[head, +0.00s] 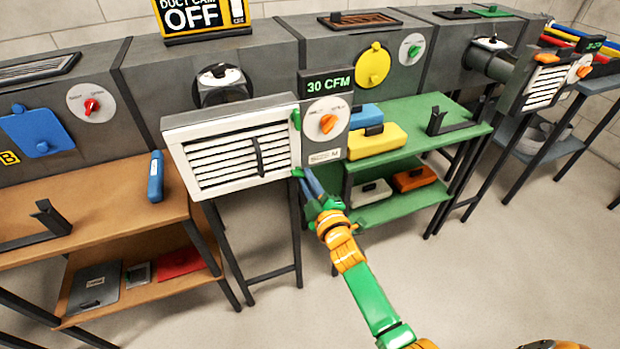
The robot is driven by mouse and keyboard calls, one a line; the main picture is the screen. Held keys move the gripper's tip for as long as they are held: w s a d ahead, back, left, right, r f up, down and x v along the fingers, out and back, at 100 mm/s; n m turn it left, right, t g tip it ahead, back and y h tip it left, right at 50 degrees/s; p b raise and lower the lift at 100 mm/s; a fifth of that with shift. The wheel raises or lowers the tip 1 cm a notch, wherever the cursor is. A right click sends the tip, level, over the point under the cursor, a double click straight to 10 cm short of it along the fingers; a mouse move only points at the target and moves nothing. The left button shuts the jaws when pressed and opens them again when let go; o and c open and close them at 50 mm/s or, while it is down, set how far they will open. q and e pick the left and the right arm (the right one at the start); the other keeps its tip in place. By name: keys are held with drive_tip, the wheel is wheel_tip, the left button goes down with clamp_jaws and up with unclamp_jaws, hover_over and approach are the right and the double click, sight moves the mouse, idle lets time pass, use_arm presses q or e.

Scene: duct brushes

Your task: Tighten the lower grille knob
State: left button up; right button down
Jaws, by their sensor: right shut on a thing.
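The white slatted grille (232,152) stands on a dark stand in the middle left of the head view. A green upper knob (296,119) sits on its right edge. The green lower knob (297,173) is at the grille's lower right corner, mostly covered by my fingertips. My right gripper (302,177) reaches up from below right, with its blue fingers shut on the lower knob. How far the knob is turned cannot be told. My left gripper is not in view.
A grey panel with an orange dial (328,123) and a "30 CFM" display (326,82) adjoins the grille's right side. A green shelf table (415,150) with boxes stands to the right. A brown table (100,215) with a blue cylinder (155,177) is left. Floor in front is clear.

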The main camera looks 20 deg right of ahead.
drive_tip(key=m, duration=0.3)
drive_tip(key=m+p, duration=0.1)
drive_tip(key=m, duration=0.1)
drive_tip(key=shift+w+a+r, duration=0.1)
drive_tip(key=shift+a+r, duration=0.1)
drive_tip(key=shift+a, duration=0.15)
drive_tip(key=m, duration=0.3)
drive_tip(key=m+p, duration=0.1)
drive_tip(key=m, duration=0.1)
drive_tip(key=shift+a, duration=0.25)
drive_tip(key=shift+m, duration=0.3)
drive_tip(key=c, duration=0.9)
unclamp_jaws()
drive_tip(key=shift+f, duration=0.15)
drive_tip(key=s+p, duration=0.1)
drive_tip(key=s, duration=0.6)
